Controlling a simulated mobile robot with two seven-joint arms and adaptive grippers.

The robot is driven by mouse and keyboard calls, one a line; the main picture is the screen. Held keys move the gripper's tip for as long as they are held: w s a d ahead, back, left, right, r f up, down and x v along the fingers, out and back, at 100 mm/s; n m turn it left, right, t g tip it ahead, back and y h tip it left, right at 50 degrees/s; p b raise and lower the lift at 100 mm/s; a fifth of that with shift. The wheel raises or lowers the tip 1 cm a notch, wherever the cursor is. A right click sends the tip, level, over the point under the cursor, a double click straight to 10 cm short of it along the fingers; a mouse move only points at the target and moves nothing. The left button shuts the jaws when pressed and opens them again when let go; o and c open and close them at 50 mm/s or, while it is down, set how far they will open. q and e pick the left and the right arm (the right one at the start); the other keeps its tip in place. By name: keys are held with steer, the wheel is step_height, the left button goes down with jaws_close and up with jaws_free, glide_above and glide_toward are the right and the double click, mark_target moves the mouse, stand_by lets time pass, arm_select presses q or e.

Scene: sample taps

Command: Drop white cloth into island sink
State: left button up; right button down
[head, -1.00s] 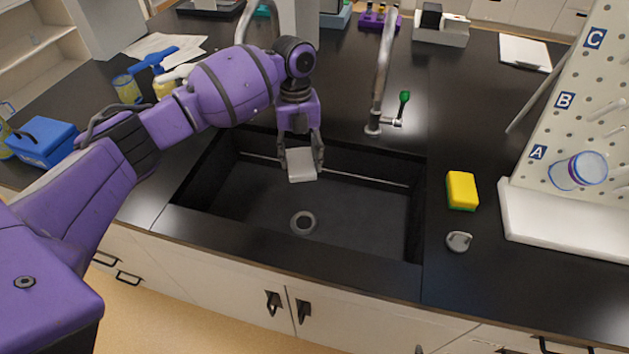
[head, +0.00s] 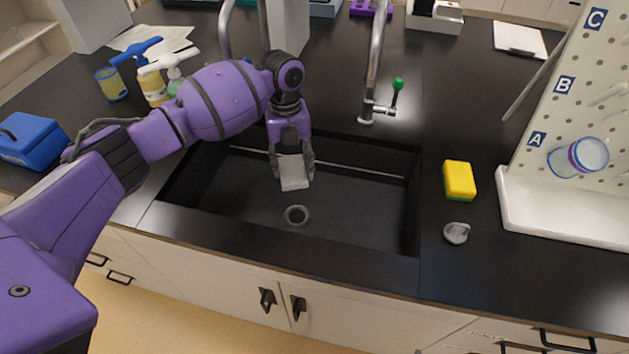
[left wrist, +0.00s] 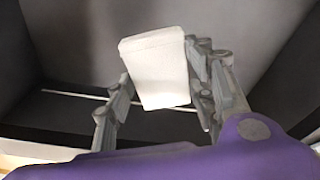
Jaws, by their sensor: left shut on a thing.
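The white cloth (head: 293,172) looks like a small folded white block. My left gripper (head: 293,180) is shut on it and points down into the island sink (head: 350,210), a black rectangular basin. The cloth hangs over the back middle of the basin, above and behind the drain (head: 297,215). In the left wrist view the cloth (left wrist: 157,68) sits between the two fingers of my left gripper (left wrist: 160,88), with dark sink walls around it. I cannot tell how far it is from the sink floor. My right gripper is not in view.
A tap (head: 372,75) with a green-tipped handle stands behind the sink. A yellow sponge (head: 459,179) and a grey stopper (head: 456,233) lie right of it. A pegboard rack (head: 560,120) stands far right. Pump bottles (head: 152,85) and a blue box (head: 33,140) are at the left.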

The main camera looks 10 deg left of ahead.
arm_select(q)
steer(key=o, duration=1.1)
step_height(320, 180, up, 12)
steer(key=w, duration=0.1)
steer(key=shift+w+a, duration=0.15)
steer(key=shift+a, duration=0.1)
